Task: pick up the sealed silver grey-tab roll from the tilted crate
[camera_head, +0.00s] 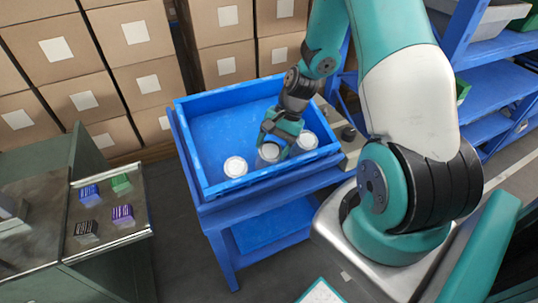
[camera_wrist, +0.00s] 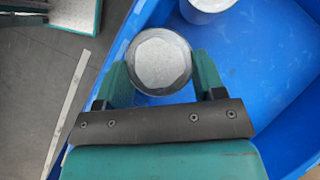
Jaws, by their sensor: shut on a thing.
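The tilted blue crate (camera_head: 225,120) sits on a blue stand. Three pale, silvery rolls stand along its near side: a left roll (camera_head: 235,167), a middle roll (camera_head: 268,153) and a right roll (camera_head: 307,141). My gripper (camera_head: 274,143) is down in the crate, shut on the middle roll. In the wrist view, my gripper (camera_wrist: 161,72) has a finger on each side of this roll (camera_wrist: 163,60), whose round silver end faces the camera. I cannot make out a tab or its colour. Another roll (camera_wrist: 209,4) shows at the top edge, apart from the held one.
The crate wall (camera_wrist: 110,60) runs close to the left finger in the wrist view. The far part of the crate floor is clear. Cardboard boxes (camera_head: 60,50) are stacked behind. A green cabinet with a tray (camera_head: 135,190) of small coloured blocks stands at left, and blue shelving (camera_head: 490,85) at right.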

